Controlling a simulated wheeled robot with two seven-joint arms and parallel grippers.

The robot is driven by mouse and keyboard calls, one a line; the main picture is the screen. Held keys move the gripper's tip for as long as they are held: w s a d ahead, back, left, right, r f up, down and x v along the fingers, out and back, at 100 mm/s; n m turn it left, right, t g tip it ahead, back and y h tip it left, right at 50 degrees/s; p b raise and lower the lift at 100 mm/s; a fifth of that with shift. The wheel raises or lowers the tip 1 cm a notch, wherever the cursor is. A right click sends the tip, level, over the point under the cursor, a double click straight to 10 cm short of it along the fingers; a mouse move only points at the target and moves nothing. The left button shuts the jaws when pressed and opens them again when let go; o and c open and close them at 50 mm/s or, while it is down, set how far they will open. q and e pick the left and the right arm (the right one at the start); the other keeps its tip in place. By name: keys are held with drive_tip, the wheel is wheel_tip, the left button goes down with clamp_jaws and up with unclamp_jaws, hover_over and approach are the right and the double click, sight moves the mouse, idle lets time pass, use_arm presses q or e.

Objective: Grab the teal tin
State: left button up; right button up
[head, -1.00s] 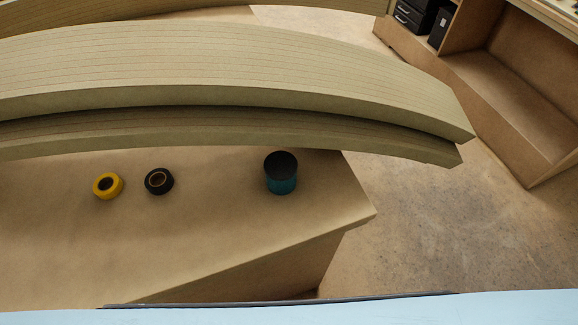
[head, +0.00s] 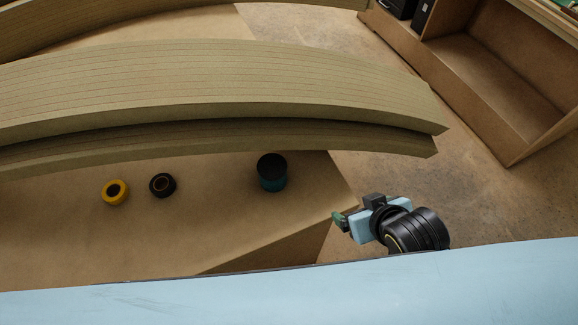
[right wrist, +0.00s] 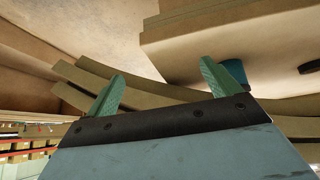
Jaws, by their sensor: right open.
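The teal tin (head: 273,182) has a dark lid and stands upright on the wooden bench near its right end, in the head view. In the right wrist view a part of the tin (right wrist: 237,72) shows behind one green finger. My right gripper (head: 339,219) is off the bench's right end, right of and nearer than the tin, and apart from it. Its two green fingers (right wrist: 163,72) are spread in the wrist view with nothing between them. My left gripper is not in view.
A yellow tape roll (head: 115,192) and a black tape roll (head: 162,185) lie left of the tin. Large curved laminated beams (head: 220,90) extend over the back of the bench (head: 215,225). A wooden shelf unit (head: 490,90) stands at the far right.

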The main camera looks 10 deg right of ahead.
drive_tip(key=w+a+r+n+t+y, duration=0.1)
drive_tip(key=w+a+r+t+y, duration=0.15)
drive_tip(key=w+a, duration=0.2)
drive_tip(key=n+t+y, duration=0.2)
drive_tip(key=n+y, duration=0.1)
drive_tip(key=y, duration=0.1)
approach(270, 165)
drive_tip(key=x, duration=0.7)
drive_tip(key=f+x, duration=0.1)
drive_tip(key=x, duration=0.3)
drive_tip(key=shift+w+f, duration=0.1)
drive_tip(key=c, duration=1.1)
drive_tip(key=shift+c, duration=0.5)
